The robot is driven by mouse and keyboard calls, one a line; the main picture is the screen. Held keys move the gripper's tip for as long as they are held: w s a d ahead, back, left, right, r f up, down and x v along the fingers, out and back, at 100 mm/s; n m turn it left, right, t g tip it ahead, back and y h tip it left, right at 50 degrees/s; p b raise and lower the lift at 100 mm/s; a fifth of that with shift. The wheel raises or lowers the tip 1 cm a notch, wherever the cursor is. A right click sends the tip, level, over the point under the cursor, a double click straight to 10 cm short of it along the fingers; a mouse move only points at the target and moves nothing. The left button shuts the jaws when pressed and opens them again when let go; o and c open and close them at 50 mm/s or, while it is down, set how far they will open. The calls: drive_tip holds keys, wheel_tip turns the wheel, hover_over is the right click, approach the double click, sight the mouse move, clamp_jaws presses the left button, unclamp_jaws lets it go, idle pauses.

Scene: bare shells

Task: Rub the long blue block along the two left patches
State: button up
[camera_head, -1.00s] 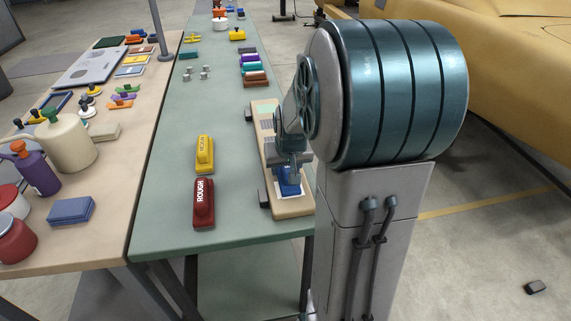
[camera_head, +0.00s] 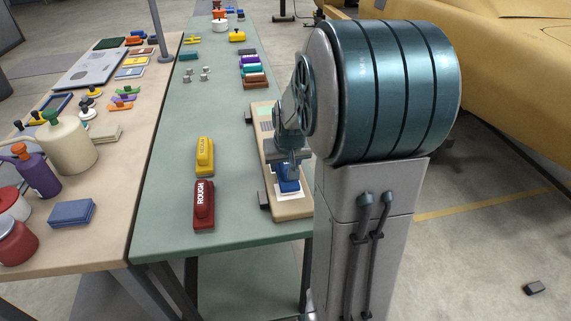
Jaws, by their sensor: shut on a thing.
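A long tan board (camera_head: 292,210) lies on the green table, with grey-green patches (camera_head: 266,126) at its far end and a white patch (camera_head: 297,191) near its front end. My gripper (camera_head: 288,172) points down over the front half of the board and is shut on a blue block (camera_head: 288,184). The block is over or on the white patch; I cannot tell whether it touches. My arm hides the middle and right side of the board and much of the block.
A red block marked ROUGH (camera_head: 204,206) and a yellow block (camera_head: 205,157) stand left of the board. Dark clamps (camera_head: 263,200) sit at the board's left edge. Several coloured blocks (camera_head: 254,70) lie farther back. The table between is clear.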

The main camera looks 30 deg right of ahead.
drive_tip(key=shift+r+p, duration=1.65)
drive_tip(key=shift+r, duration=1.3)
